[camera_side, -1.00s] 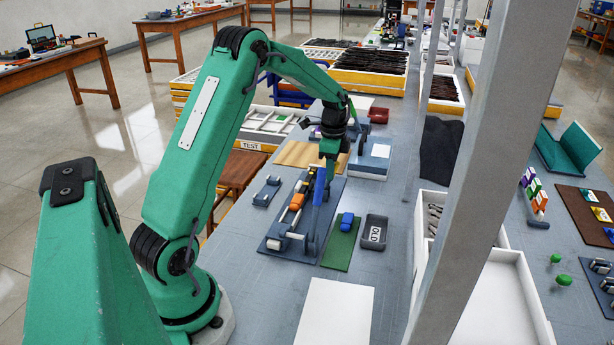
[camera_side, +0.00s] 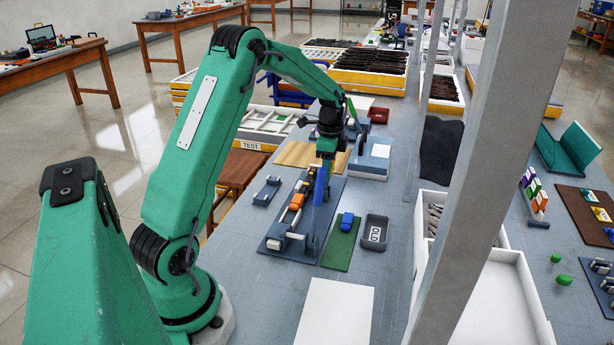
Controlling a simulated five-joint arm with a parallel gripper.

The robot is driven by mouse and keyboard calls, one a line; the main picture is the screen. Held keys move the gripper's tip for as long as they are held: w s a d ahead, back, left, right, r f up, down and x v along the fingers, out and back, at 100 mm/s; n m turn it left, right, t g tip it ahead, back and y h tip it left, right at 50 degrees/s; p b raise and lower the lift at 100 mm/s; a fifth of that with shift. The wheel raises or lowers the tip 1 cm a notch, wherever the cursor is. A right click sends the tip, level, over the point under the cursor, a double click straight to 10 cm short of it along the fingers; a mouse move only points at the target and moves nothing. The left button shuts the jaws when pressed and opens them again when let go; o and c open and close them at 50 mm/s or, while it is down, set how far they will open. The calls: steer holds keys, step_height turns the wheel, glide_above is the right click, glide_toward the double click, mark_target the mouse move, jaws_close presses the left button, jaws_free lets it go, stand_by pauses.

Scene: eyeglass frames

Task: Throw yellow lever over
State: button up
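An orange-yellow piece (camera_side: 297,202), which looks like the yellow lever's handle, sits on a dark blue fixture plate (camera_side: 285,246) on the grey bench. My gripper (camera_side: 320,188) points down over the same fixture, with blue fingers just right of and behind the orange-yellow piece. The fingers overlap in this view, so I cannot tell whether they are open or shut, or whether they touch anything. They hide part of the fixture's far right side.
A green mat (camera_side: 340,254) with a blue block (camera_side: 347,222) and a grey tray (camera_side: 373,233) lie right of the fixture. A white sheet (camera_side: 335,315) lies in front. A grey post (camera_side: 480,170) stands at the right. A white box (camera_side: 370,158) stands behind.

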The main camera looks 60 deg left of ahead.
steer(key=shift+r, duration=2.95)
steer(key=shift+d+r, duration=0.35)
steer(key=s+d+r+n+t, duration=0.1)
steer(key=s+d+r+n, duration=0.1)
steer(key=s+d+r, duration=0.35)
steer(key=s+d+r+n+t, duration=0.2)
steer(key=s+d+n, duration=0.1)
steer(key=s+d, duration=0.5)
steer(key=s+d+r+n+t, duration=0.2)
steer(key=s+d+n, duration=0.2)
steer(key=s+d, duration=0.4)
steer(key=shift+s+d+t, duration=0.3)
steer(key=shift+s+d, duration=0.05)
steer(key=shift+s, duration=0.25)
